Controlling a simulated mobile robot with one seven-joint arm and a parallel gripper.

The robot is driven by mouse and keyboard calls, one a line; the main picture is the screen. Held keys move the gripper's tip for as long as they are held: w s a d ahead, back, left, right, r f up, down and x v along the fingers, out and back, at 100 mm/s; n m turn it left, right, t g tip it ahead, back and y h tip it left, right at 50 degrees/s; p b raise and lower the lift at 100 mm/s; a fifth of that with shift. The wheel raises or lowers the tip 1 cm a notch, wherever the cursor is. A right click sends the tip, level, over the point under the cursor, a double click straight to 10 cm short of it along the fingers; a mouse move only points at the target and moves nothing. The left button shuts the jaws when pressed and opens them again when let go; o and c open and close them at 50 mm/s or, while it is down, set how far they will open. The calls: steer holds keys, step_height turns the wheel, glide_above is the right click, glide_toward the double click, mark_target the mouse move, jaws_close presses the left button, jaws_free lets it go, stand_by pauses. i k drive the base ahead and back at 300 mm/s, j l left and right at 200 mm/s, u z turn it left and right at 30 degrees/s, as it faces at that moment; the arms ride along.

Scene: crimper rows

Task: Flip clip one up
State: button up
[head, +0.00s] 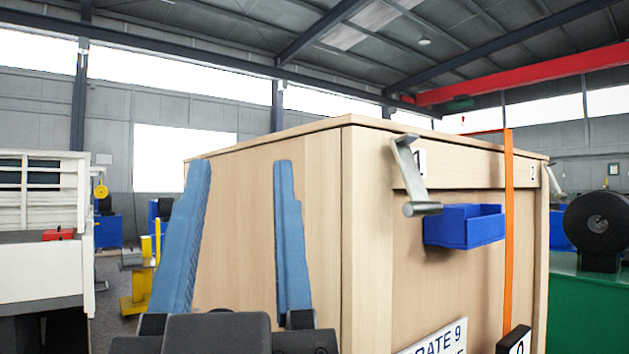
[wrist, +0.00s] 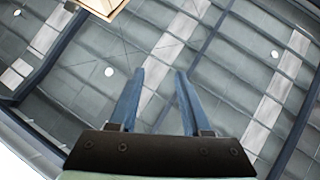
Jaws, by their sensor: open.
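Clip one (head: 409,178) is a silver metal lever on the right face of a large wooden crate (head: 260,240), beside a white label marked 1 (head: 421,162). It hangs down from near the lid and ends in a round crossbar at its lower end. My gripper (head: 236,170) is open and empty, with two blue fingers pointing up in front of the crate's left face, left of the clip. In the wrist view my gripper (wrist: 160,75) points at the ceiling, and the clip is not in that view.
A blue bin (head: 464,226) sticks out from the crate face just right of the clip. An orange strap (head: 508,230) runs down the crate near a label marked 2 (head: 533,174). A green bench with a black reel (head: 597,222) stands at right.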

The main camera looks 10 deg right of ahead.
mark_target(419, 204)
steer(key=z, duration=0.55)
steer(key=i+j+z, duration=0.15)
steer(key=j+z, duration=0.15)
steer(key=j, duration=0.2)
steer(key=i, duration=0.55)
